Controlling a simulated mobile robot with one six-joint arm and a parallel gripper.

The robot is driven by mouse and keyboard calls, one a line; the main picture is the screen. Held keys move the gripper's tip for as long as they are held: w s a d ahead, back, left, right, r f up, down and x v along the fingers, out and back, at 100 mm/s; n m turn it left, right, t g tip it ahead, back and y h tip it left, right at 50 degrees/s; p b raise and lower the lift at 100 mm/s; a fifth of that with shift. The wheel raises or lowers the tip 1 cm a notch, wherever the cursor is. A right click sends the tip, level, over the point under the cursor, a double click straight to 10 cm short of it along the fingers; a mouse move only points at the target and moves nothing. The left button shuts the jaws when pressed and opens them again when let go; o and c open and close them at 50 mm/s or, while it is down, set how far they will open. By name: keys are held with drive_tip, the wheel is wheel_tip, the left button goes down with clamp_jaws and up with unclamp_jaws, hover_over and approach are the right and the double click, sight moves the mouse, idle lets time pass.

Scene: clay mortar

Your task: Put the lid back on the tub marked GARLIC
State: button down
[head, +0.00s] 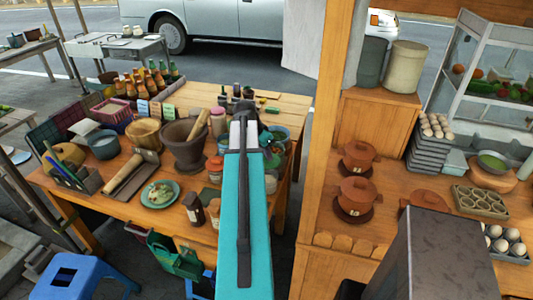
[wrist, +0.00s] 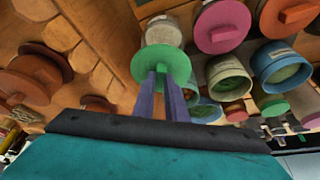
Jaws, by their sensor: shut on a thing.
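In the wrist view my gripper (wrist: 165,95) has its two purple-grey fingers closed on a round green lid (wrist: 177,61). A pale, cloudy tub (wrist: 163,30) shows just beyond the lid, partly covered by it. I cannot tell whether the lid touches this tub. I cannot read the word GARLIC on any label. In the head view my turquoise arm hides my fingers and the held lid.
A pink-lidded tub (wrist: 222,27) and another lidded tub (wrist: 292,14) stand close by. Another green lid (wrist: 275,106) shows lower right. In the head view, a stone mortar (head: 184,146), a plate (head: 160,194) and bottles crowd the table. Clay pots (head: 357,196) stand on the right counter.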

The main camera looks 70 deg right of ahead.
sight(266, 165)
drive_tip(key=shift+f+b, duration=1.6)
drive_tip(key=shift+f, duration=1.45)
drive_tip(key=shift+a+f, duration=0.1)
drive_tip(key=shift+f, duration=0.05)
idle(0.7)
idle(0.4)
drive_tip(key=c, duration=1.2)
unclamp_jaws()
drive_tip(key=shift+r+p, duration=1.65)
drive_tip(key=shift+r, duration=1.85)
